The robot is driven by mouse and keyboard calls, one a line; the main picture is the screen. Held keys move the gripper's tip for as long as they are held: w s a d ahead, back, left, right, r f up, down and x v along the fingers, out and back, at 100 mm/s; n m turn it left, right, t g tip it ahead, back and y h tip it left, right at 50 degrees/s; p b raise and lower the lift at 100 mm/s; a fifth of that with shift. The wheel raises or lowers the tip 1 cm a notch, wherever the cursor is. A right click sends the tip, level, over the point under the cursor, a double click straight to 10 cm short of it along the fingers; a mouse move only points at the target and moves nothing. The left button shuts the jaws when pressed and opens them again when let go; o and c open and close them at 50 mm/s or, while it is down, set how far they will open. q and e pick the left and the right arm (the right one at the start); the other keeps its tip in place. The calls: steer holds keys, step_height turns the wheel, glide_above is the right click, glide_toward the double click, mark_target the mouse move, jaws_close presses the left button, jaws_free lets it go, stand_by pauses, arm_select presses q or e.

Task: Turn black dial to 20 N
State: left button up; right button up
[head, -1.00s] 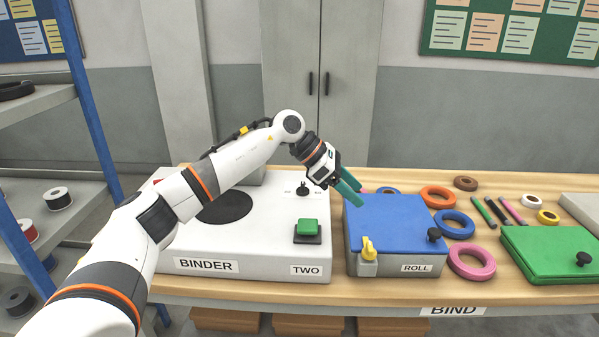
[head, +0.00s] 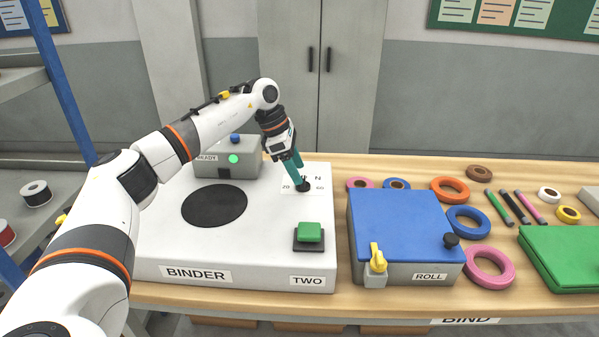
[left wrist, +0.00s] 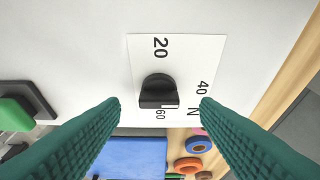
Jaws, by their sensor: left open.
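The black dial (head: 304,187) is a small knob on a white scale plate, at the back right of the white binder's top. In the left wrist view the dial (left wrist: 158,91) sits ahead, between my finger lines, with 20 above it, 40 to its right and 60 below. I cannot tell for certain which number it points at. My left gripper (head: 299,179) points down at the dial, its teal fingers open and covering part of the scale in the head view. In the left wrist view the fingers are apart with no visible contact. My right gripper is not in view.
The green button (head: 309,232) stands just in front of the dial. A grey box with a lit green lamp (head: 233,159) is behind left. The blue-lidded roll box (head: 400,225) with a yellow lever (head: 377,256) is to the right, with several rings (head: 489,267) beyond.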

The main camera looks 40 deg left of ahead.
arm_select(q)
steer(key=shift+x, duration=0.9)
steer(key=shift+w+d+f, duration=0.1)
steer(key=shift+d+f, duration=0.05)
steer(key=shift+f, duration=0.1)
steer(key=c, duration=1)
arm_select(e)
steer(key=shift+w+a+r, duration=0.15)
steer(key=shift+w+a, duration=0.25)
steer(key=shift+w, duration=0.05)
